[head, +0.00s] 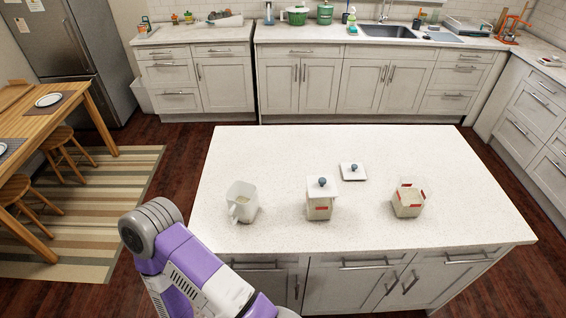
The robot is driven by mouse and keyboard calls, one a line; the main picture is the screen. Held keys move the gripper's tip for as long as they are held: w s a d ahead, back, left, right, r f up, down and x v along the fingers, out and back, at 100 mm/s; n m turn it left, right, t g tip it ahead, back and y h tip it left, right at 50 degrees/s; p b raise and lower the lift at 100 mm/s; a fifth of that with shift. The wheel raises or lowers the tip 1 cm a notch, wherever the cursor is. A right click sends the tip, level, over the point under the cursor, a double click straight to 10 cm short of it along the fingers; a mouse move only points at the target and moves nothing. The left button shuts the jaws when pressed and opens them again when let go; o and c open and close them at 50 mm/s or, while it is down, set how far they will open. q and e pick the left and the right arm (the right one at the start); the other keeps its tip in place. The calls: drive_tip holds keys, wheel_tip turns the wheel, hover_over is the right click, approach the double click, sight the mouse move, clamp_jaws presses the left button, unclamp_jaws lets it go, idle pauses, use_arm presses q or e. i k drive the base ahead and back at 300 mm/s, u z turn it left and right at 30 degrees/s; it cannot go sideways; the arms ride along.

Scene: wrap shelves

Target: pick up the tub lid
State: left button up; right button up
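A white square tub lid (352,172) with a blue-grey knob lies on the island top (270,150), behind and between two tubs. One tub (319,209) stands in the middle and wears a similar white lid (322,190) with a blue knob. Another white tub (408,203) with red marks stands at the right, with no knobbed lid on it. A white jug-like container (242,200) with a handle stands open at the left. Neither of my grippers shows in the head view; only a purple and grey part of my arm shows at the bottom left.
The island's back and right areas are clear. Its front edge has drawers and handles (370,264). A back counter (300,35) holds a sink (386,32) and several items. A wooden table (50,105) with stools stands at the left.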

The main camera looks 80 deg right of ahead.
sight(350, 171)
drive_tip(key=u, duration=0.5)
drive_tip(key=k, duration=1.3)
drive_tip(key=z, duration=0.45)
